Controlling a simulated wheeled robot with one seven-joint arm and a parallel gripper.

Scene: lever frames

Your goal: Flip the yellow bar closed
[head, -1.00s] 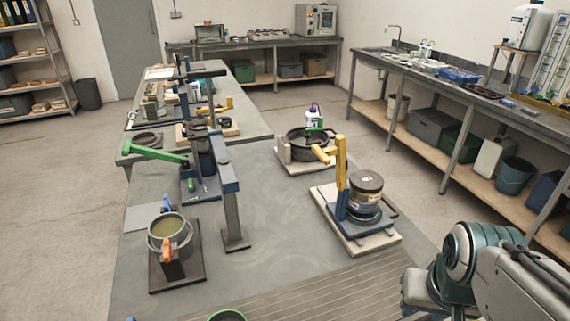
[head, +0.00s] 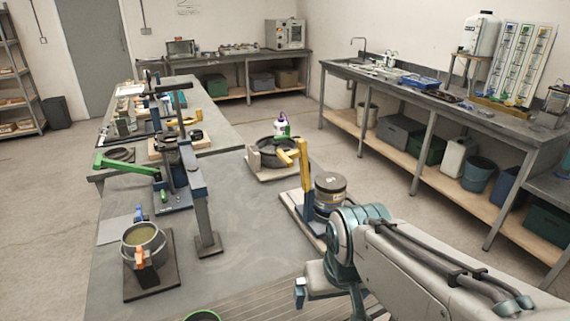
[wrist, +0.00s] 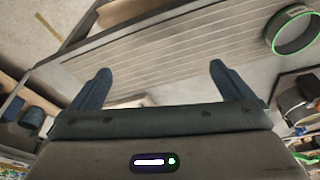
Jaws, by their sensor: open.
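The yellow bar (head: 304,162) stands upright on a blue post at the right side of the near table, with a short yellow arm (head: 288,156) pointing left from its top. The yellow bar is not recognisable there.
A pot clamp with an orange handle (head: 139,256), a grey post (head: 205,220) and a green lever (head: 125,164) stand at left. A black pan (head: 268,154) sits behind the bar. A green-rimmed ring (wrist: 292,32) lies by the grooved mat. The table's middle is clear.

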